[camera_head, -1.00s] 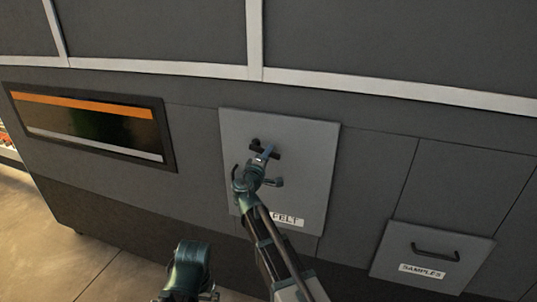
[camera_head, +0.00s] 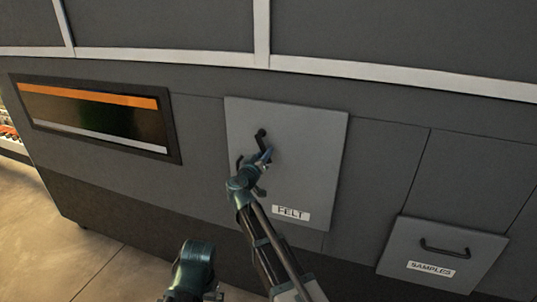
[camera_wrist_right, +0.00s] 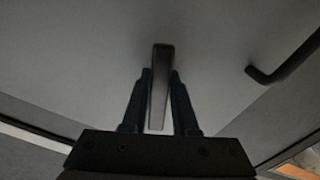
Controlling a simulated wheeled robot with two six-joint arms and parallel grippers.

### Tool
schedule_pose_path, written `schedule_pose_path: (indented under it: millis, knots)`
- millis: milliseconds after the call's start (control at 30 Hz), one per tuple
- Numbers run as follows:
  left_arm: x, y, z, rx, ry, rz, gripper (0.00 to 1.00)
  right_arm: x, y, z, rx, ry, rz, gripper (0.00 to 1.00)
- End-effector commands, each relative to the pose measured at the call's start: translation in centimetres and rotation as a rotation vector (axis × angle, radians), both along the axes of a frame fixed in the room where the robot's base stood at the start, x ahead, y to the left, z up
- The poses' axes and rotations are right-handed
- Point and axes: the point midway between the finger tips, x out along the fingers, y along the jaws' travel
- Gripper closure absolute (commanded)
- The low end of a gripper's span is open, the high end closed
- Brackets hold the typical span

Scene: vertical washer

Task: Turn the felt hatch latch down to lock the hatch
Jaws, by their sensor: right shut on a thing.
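The felt hatch (camera_head: 318,160) is a light grey panel in the machine front, with a FELT label (camera_head: 291,213) near its bottom. Its dark latch (camera_head: 261,135) has a round pivot at the top, and its arm slants down and a little right. My right gripper (camera_head: 266,155) is shut on the latch arm and hides its lower end. In the right wrist view the latch bar (camera_wrist_right: 161,75) stands between the two fingers. A dark hatch handle (camera_wrist_right: 285,62) shows at the right there.
A SAMPLES drawer (camera_head: 441,256) with a dark handle is at the lower right. A dark window with an orange stripe (camera_head: 88,97) is at the left. The hatch face right of the latch is clear. Open floor (camera_head: 60,245) lies at the lower left.

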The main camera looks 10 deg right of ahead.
Motion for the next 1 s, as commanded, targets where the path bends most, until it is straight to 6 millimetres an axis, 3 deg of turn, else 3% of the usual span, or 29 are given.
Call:
schedule_pose_path:
  millis: [500, 1000]
  knots:
    - [0.0, 0.0, -0.5, 0.0, 0.0, 0.0, 0.0, 1.2, 1.8, -0.5, 0.291, -0.199, 0.0, 1.0]
    - [0.0, 0.0, -0.6, 0.0, 0.0, 0.0, 0.0, 1.5, 2.1, -0.5, 0.363, -0.249, 0.0, 1.0]
